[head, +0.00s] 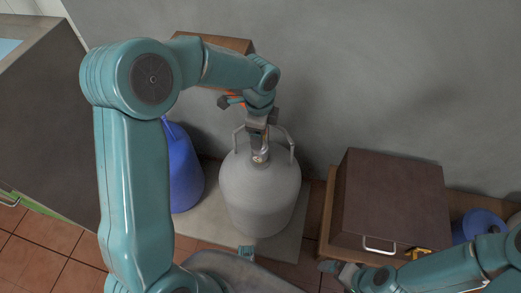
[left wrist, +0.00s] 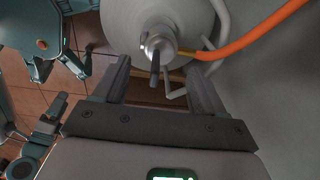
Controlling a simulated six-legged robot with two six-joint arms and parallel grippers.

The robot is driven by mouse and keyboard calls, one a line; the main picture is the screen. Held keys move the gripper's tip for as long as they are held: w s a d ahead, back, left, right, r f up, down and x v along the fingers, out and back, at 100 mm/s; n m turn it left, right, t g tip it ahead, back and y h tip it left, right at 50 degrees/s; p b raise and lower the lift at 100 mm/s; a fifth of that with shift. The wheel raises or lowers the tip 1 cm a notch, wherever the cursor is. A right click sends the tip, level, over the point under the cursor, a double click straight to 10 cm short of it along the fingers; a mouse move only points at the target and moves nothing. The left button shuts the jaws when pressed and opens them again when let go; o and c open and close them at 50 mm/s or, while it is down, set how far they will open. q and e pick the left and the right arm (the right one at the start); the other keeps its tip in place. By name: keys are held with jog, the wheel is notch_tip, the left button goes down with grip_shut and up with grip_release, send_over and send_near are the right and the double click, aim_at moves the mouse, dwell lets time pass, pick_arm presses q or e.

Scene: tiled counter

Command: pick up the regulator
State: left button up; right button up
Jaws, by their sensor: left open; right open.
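The regulator (left wrist: 160,42) is a small silvery metal fitting with a dark stem, on top of the pale grey gas cylinder (head: 258,198). An orange hose (left wrist: 250,38) runs from its side to the upper right in the left wrist view. In the head view the regulator (head: 261,158) is partly hidden under my left gripper. My left gripper (left wrist: 162,75) is open, with the regulator ahead of and between its two fingers; I see no grip on it. My right gripper (head: 338,269) is open and empty at the lower right, away from the cylinder.
A blue container (head: 184,172) stands just left of the cylinder. The cylinder's two handles (head: 288,147) rise beside the regulator. A brown box (head: 395,203) is to the right, with a second blue object (head: 478,225) beyond it. A grey wall (head: 400,70) stands behind.

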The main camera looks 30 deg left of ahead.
pick_arm(q)
jog(key=f, duration=0.1)
jog(key=f+b, duration=0.1)
jog(key=f, duration=0.3)
jog(key=shift+w+d+f+b, duration=0.15)
jog(key=shift+w+b, duration=0.1)
jog(key=shift+b, duration=0.05)
jog(key=shift+s, duration=0.1)
grip_shut()
